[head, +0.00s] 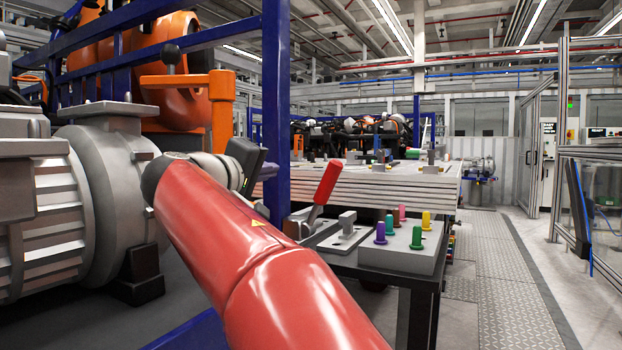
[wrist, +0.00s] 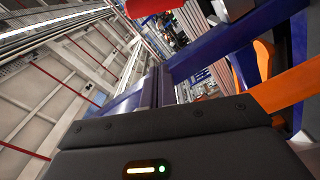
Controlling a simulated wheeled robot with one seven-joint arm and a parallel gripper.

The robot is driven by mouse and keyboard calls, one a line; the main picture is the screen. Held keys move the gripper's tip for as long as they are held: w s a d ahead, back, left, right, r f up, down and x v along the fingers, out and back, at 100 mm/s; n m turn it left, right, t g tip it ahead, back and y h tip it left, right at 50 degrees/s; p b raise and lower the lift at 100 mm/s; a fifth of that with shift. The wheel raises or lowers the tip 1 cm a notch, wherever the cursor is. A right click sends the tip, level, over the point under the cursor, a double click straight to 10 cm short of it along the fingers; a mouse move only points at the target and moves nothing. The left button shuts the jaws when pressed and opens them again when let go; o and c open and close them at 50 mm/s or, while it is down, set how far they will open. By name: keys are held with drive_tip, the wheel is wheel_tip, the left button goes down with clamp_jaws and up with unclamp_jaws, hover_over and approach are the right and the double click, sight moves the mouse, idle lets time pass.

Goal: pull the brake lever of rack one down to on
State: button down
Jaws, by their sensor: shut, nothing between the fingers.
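My gripper (head: 246,158) shows in the head view as a dark block at the end of my red arm, in front of the blue rack post. In the wrist view its dark housing fills the bottom, and the fingers (wrist: 156,80) look closed together with nothing between them. A lever with a red handle (head: 327,182) leans up to the right from a metal base, just right of the gripper and apart from it. An orange arm with a black knob (head: 170,57) stands at upper left. No label shows which is the brake lever of rack one.
A blue rack frame (head: 277,100) stands close behind my gripper; orange parts (wrist: 285,88) lie at right in the wrist view. A grey motor (head: 95,190) fills the left. A block with several coloured pegs (head: 405,255) sits right of the lever. The aisle floor (head: 500,260) is clear.

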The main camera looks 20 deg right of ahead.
sight(323, 196)
drive_tip(key=shift+d, duration=0.1)
drive_tip(key=w+d+f+p, duration=0.1)
drive_tip(key=w+d, duration=0.3)
drive_tip(key=d, duration=0.6)
drive_tip(key=shift+d+f+p, duration=0.35)
drive_tip(key=shift+p, duration=0.1)
